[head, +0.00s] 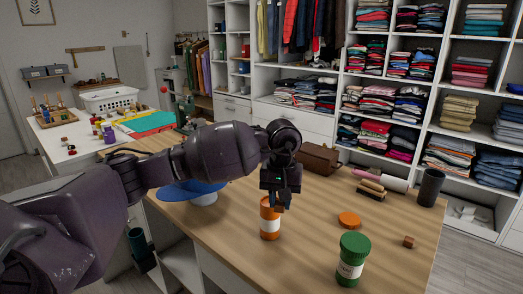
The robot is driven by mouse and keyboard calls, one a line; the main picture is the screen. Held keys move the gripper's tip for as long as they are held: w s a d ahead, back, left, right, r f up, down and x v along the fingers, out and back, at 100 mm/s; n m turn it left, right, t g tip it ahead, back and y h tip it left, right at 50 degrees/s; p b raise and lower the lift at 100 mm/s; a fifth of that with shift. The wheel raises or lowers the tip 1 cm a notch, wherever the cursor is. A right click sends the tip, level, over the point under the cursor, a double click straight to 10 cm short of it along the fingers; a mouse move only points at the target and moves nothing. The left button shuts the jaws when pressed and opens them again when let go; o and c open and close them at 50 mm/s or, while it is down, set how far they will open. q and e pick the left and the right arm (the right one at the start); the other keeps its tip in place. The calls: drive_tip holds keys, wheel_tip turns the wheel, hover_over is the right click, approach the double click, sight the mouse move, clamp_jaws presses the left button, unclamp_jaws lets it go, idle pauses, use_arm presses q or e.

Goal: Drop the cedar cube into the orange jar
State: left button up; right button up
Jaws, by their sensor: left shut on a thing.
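My left gripper (279,204) is over the orange jar (269,222), pointing down. It is shut on a small brown cube (280,208), which I take to be the cedar cube; the fingers hide most of it. The jar stands upright on the wooden table, lidless, with a white label, and the gripper covers part of its mouth. I cannot tell whether the cube is inside the rim or just above it. An orange lid (348,220) lies flat to the right of the jar. My right gripper is not in view.
A green-lidded jar (351,260) stands at the front. Another small brown cube (408,242) lies at the right. A brush (371,189), a dark cup (431,188) and a brown box (317,158) are toward the back.

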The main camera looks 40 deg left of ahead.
use_arm(q)
drive_tip(key=w+a+r+n, duration=0.3)
drive_tip(key=w+a+r, duration=0.1)
drive_tip(key=a+r, duration=0.35)
wheel_tip(320, 180, down, 4)
drive_tip(key=shift+f+b, duration=0.3)
drive_tip(key=shift+f, duration=0.1)
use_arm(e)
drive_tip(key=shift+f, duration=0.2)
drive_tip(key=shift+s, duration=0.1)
use_arm(q)
drive_tip(key=o, duration=1)
drive_tip(key=shift+c, duration=0.2)
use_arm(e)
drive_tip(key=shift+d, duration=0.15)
use_arm(q)
wheel_tip(320, 180, up, 11)
